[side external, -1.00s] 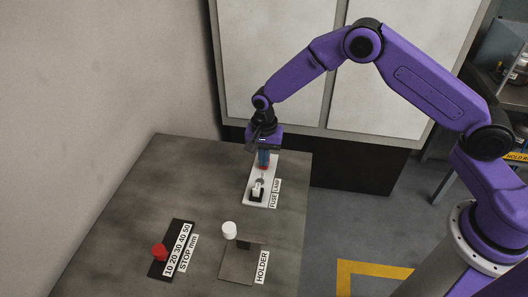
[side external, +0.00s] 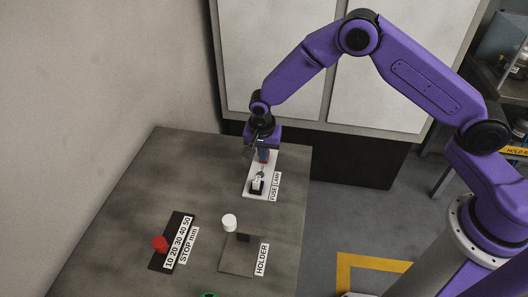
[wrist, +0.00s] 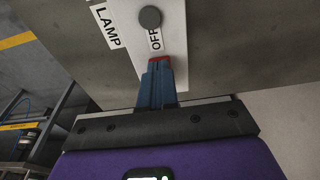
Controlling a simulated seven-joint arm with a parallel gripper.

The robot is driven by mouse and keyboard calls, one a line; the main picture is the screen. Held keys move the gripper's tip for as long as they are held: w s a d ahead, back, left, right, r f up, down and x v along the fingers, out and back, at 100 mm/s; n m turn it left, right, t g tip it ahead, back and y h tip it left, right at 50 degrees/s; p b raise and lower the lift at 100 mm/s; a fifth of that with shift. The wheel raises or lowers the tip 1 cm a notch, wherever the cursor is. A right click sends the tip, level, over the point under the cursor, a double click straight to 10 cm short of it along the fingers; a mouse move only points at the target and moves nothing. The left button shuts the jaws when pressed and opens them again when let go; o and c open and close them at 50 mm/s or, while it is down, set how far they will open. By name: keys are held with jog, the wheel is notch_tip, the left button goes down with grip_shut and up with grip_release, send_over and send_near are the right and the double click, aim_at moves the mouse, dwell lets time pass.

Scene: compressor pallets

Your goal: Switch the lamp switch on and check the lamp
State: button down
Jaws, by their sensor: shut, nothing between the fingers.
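A white panel (side external: 252,190) labelled FUSE and LAMP lies at the table's back right. My gripper (side external: 263,161) is over its far end, with its blue fingers together and empty. In the wrist view, the fingertips (wrist: 160,61) are beside the OFF label (wrist: 155,39), where a red edge shows. I cannot tell whether they touch the panel. A dark grey round part (wrist: 150,17) sits just beyond OFF; it looks unlit, but I cannot tell whether it is the lamp. The LAMP label (wrist: 107,28) is to its left. The lamp switch is not clearly seen; my fingers may hide it.
A white cylinder (side external: 229,222) stands by the HOLDER plate (side external: 237,262). A red knob (side external: 160,244) sits on the STOP mm scale. A green thing (side external: 209,295) shows at the bottom edge.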

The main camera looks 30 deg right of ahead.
jog(key=shift+d+f, duration=0.3)
jog(key=shift+f, duration=0.1)
jog(key=shift+w+d+r, duration=0.2)
jog(key=shift+w+d, duration=0.35)
jog(key=shift+d, duration=0.05)
jog(key=s+a+r, duration=0.2)
jog(key=a+r, duration=0.1)
jog(key=r, duration=1.1)
jog(key=shift+r, duration=0.15)
jog(key=shift+s+a, duration=0.1)
